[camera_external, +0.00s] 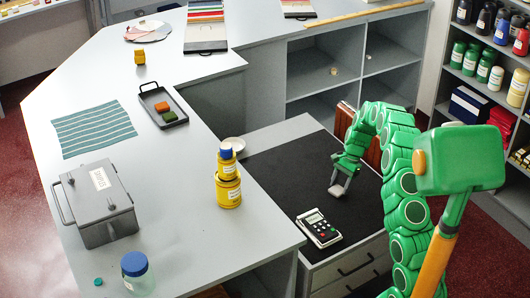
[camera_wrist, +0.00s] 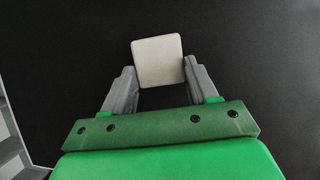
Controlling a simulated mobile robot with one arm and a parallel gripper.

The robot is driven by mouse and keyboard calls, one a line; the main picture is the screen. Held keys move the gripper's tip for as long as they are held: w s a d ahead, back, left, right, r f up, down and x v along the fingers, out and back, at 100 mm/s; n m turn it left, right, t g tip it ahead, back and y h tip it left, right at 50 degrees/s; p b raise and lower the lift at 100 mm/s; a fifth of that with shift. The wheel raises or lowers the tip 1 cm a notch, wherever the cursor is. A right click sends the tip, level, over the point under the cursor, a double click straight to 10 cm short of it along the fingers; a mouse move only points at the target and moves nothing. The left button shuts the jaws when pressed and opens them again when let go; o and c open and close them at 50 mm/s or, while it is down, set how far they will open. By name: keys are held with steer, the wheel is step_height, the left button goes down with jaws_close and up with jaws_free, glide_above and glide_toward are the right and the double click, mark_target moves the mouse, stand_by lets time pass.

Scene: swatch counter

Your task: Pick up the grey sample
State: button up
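The grey sample (camera_wrist: 158,61) is a small pale square block with rounded corners. In the wrist view it sits between the tips of my gripper (camera_wrist: 160,76), with a finger against its left side and one against its right. In the external view my gripper (camera_external: 338,182) points down over the black mat on the lower counter, with the pale sample (camera_external: 337,190) at its tips. How far the sample is above the mat, if at all, is hard to tell.
A calculator-like device (camera_external: 319,228) lies on the black mat (camera_external: 285,180) near its front edge. Reddish-brown upright items (camera_external: 372,153) stand behind my arm. Yellow containers (camera_external: 228,185) stand on the higher counter at left. The mat between is clear.

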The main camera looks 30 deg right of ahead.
mark_target(337, 190)
steer(key=c, duration=0.4)
step_height(337, 190, up, 4)
steer(key=shift+f, duration=0.25)
steer(key=shift+s+a+r, duration=0.7)
steer(key=shift+s+r, duration=0.9)
steer(key=shift+s, duration=0.6)
steer(key=shift+s+a+r, duration=0.75)
steer(key=shift+s+r, duration=0.8)
steer(key=shift+s, duration=0.7)
steer(key=shift+s+a+r, duration=0.7)
steer(key=shift+s+r, duration=0.9)
steer(key=shift+s, duration=0.6)
